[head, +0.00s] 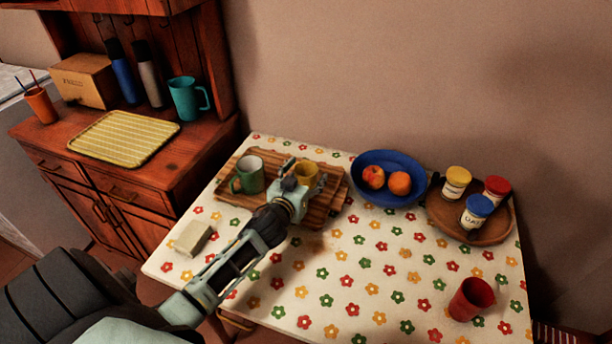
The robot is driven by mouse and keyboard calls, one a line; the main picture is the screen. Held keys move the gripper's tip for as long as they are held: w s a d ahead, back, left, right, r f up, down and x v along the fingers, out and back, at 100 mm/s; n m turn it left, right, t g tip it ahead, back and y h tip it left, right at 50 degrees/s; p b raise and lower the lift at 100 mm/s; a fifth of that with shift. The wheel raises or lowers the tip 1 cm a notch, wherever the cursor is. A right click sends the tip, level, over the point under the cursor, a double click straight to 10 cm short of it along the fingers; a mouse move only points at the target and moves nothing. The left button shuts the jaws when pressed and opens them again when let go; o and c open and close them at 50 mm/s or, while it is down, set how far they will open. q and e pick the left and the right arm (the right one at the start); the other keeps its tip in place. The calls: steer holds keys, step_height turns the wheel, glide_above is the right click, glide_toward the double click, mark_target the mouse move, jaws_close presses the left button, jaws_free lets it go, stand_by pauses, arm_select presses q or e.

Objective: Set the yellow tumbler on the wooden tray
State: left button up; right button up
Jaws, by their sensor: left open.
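The yellow tumbler (307,174) stands upright on the wooden tray (324,211), right of the green mug. My left gripper (302,183) is open at the tumbler, with its fingers at the tumbler's near side and partly hiding it. I cannot tell whether the fingers touch it. The tray lies at the back left of the flowered table (350,281). My right gripper is not in view.
A green mug (250,174) stands on the tray's left. A blue bowl (373,193) with fruit and a round wooden board (500,231) with jars are to the right. A red cup (470,299) and a pale block (192,238) stand nearer. The table's middle front is clear.

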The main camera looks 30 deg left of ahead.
arm_select(q)
steer(key=shift+r, duration=0.3)
steer(key=v, duration=1)
steer(key=shift+s+d+f, duration=0.1)
steer(key=shift+s+f, duration=0.1)
steer(key=shift+s, duration=0.05)
steer(key=shift+v, duration=0.8)
steer(key=shift+r, duration=0.1)
